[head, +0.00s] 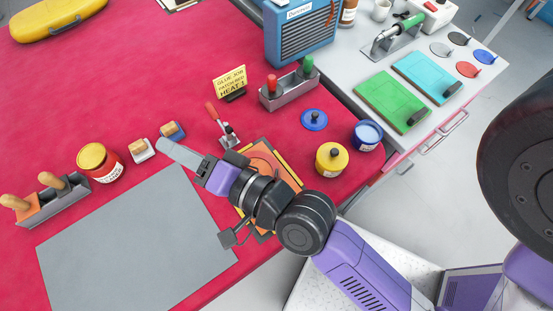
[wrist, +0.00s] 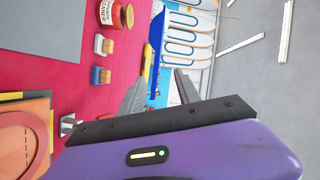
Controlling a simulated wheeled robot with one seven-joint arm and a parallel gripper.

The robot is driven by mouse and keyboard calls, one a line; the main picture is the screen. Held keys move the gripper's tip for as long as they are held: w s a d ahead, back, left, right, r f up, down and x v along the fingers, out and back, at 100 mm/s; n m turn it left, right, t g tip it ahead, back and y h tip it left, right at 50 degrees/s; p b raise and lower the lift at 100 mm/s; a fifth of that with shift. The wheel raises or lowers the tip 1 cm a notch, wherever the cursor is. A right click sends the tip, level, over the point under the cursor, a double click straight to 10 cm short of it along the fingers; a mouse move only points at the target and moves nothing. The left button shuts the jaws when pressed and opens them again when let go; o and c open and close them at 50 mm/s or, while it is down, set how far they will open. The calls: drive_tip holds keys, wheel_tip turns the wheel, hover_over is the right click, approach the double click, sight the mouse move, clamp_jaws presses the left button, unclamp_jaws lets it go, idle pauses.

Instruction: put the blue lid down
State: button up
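A blue lid (head: 314,120) with a small knob lies flat on the red tabletop.
A clamp-like tool (head: 229,136), a yellow sign (head: 230,83) and a grey tray (head: 289,90) stand behind my gripper. Orange patches (head: 262,160) lie under my arm. A red-labelled jar (head: 100,161) and a grey mat (head: 135,245) are at left.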

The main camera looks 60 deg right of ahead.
drive_tip(key=s+d+f+n+g, duration=0.1)
drive_tip(key=s+d+f+n, duration=0.1)
drive_tip(key=s+n, duration=0.5)
drive_tip(key=s+d+f+n+g, duration=0.1)
drive_tip(key=s+n, duration=0.6)
drive_tip(key=s, duration=0.9)
wheel_tip(320, 180, down, 3)
drive_tip(key=shift+d+r+n+g+y, duration=0.2)
drive_tip(key=shift+d+n+g+y, duration=0.1)
drive_tip(key=shift+d, duration=0.45)
